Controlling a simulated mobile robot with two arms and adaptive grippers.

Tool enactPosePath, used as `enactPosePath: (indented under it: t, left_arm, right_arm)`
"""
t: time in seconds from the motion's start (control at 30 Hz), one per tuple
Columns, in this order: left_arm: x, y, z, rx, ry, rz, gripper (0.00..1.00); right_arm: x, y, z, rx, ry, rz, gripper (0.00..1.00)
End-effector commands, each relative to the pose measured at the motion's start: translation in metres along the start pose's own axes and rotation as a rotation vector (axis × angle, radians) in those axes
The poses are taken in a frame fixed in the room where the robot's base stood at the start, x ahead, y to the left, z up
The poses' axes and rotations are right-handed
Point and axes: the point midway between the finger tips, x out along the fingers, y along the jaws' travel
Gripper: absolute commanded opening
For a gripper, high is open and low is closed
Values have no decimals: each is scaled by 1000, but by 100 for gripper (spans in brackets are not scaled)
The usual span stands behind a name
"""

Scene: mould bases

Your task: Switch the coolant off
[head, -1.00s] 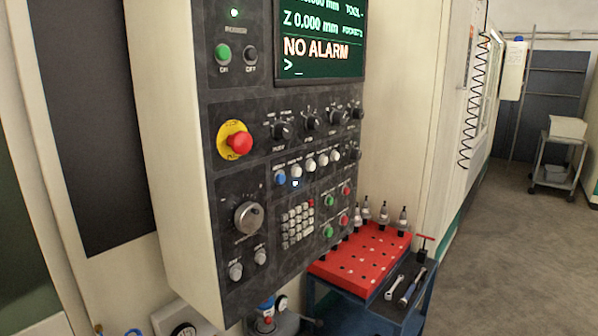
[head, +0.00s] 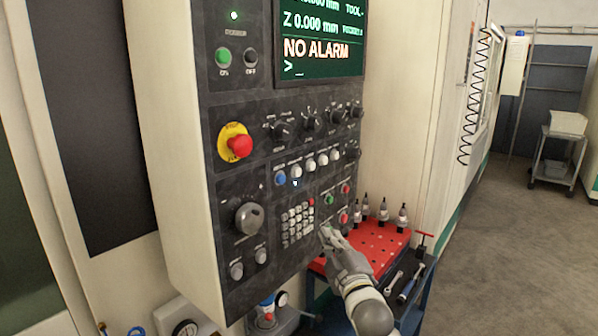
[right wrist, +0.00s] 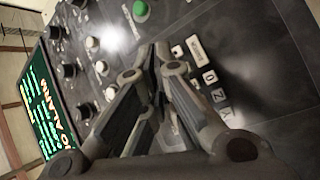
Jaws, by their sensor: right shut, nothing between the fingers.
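The dark control panel (head: 225,165) of the machine carries two pairs of green and red buttons at its lower right. The upper pair is a green button (head: 328,199) and a red button (head: 346,188). In the lower pair the red button (head: 344,218) shows, while its green partner is hidden behind my right gripper. The labels are too small to read, so I cannot tell which controls coolant. My right gripper (head: 325,231) is shut and empty, its tips close before the panel beside the keypad (head: 298,222). The right wrist view shows its fingers (right wrist: 158,50) and a green button (right wrist: 141,10). My left gripper is out of view.
A red emergency stop (head: 239,146), a row of white buttons and several knobs sit higher on the panel. The screen (head: 318,45) reads NO ALARM. A red tool rack (head: 375,250) on a blue cart stands below right, close to my right arm.

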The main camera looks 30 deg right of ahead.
Motion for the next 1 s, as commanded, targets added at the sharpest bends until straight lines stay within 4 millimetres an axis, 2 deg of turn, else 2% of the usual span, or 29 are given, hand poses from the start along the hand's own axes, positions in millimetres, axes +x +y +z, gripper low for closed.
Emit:
enactPosePath:
  t: [0.03,0.2,0.3,0.4,0.57,1.0]
  left_arm:
    - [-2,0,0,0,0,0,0]
    - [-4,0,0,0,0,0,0]
    - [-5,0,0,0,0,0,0]
    - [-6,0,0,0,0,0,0]
    - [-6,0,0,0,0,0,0]
    - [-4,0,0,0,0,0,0]
  right_arm:
    - [-1,27,-10,-22,15,47,0]
    - [-10,92,-30,-93,42,166,0]
    - [-17,118,-39,-122,51,217,0]
    - [-22,134,-44,-140,56,249,0]
    - [-25,143,-47,-152,58,267,0]
    - [-20,140,-49,-149,58,266,0]
